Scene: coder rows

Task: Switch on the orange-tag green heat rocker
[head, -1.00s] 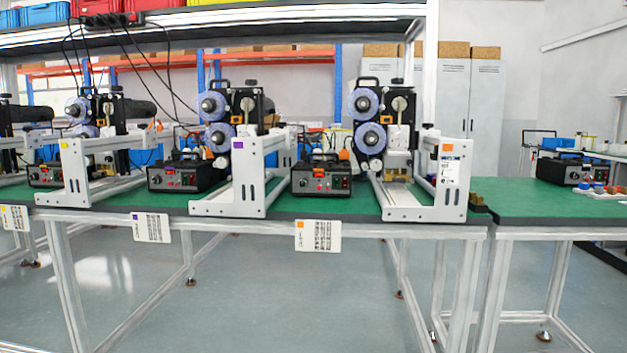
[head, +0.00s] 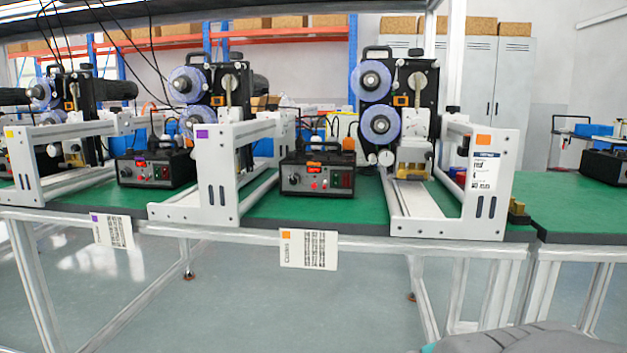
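The orange-tag coder (head: 398,110) stands on the green bench, right of centre, behind a white frame with an orange tag (head: 483,139). The box's front has a round knob at the left, small red buttons in the middle and a small rocker area (head: 342,180) with green at the right. The rockers are too small to tell on from off. An orange-marked card (head: 308,249) hangs on the bench edge below. My gripper is not in view.
A purple-tag coder (head: 217,90) with its own control box (head: 155,168) stands to the left, and a yellow-tag one farther left. White frames (head: 228,175) jut forward beside the orange-tag box. A grey rounded part, likely mine, shows at bottom right. The floor in front is clear.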

